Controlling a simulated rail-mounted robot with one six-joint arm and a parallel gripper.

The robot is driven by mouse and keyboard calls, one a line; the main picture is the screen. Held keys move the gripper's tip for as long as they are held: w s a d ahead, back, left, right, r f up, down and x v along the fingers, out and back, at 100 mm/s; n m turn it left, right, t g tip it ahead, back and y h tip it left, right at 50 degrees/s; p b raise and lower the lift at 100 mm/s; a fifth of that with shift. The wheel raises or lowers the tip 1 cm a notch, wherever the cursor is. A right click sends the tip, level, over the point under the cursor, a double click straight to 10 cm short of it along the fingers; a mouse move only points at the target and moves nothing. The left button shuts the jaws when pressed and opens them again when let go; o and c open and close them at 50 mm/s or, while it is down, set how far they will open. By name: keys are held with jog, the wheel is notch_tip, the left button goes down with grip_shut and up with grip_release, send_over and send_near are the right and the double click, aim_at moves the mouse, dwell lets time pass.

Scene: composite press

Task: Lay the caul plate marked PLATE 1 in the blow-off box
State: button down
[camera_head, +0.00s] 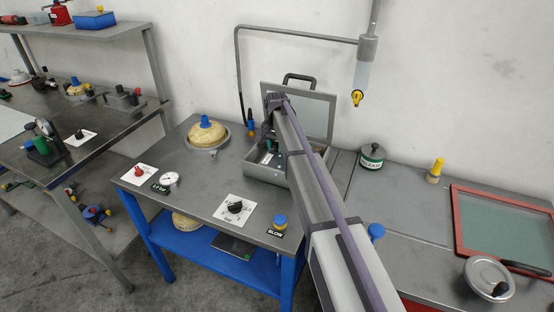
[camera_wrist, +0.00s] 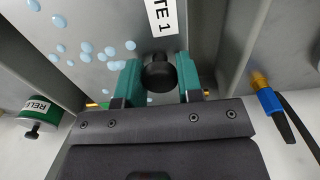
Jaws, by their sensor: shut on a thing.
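The caul plate (camera_wrist: 95,20) fills the upper part of the wrist view. It is grey with light blue droplets, and its white label (camera_wrist: 163,15) shows "TE 1". My gripper (camera_wrist: 158,75) has its teal fingers shut on the plate's black knob (camera_wrist: 158,70). In the head view my gripper (camera_head: 270,148) is inside or just over the blow-off box (camera_head: 262,173), a grey case with its windowed lid (camera_head: 312,112) standing open. My arm hides much of the box. I cannot tell whether the plate touches the box floor.
A blue air nozzle (camera_head: 251,122) stands behind the box at left. A green-labelled release can (camera_head: 372,157) is to the right. A BLOW button (camera_head: 280,222) and a black rotary knob (camera_head: 236,207) are in front. A hanging dispenser (camera_head: 362,75) is above right.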

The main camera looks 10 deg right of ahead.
aim_at(276, 151)
notch_tip(276, 151, down, 5)
jog(key=b, duration=0.5)
jog(key=shift+f, duration=0.1)
jog(key=shift+r, duration=0.3)
jog(key=shift+f, duration=0.25)
jog(key=c, duration=0.8)
grip_release()
jog(key=shift+r, duration=0.1)
notch_tip(276, 151, up, 13)
jog(key=p, duration=1.3)
jog(key=s+n, duration=0.2)
jog(key=s, duration=1)
jog(key=s+n, duration=0.2)
jog(key=s, duration=1.1)
jog(key=s+n, duration=0.2)
jog(key=s, duration=1.1)
jog(key=shift+d+f+n, duration=0.15)
jog(key=shift+f+n, duration=0.2)
jog(key=shift+n, duration=0.05)
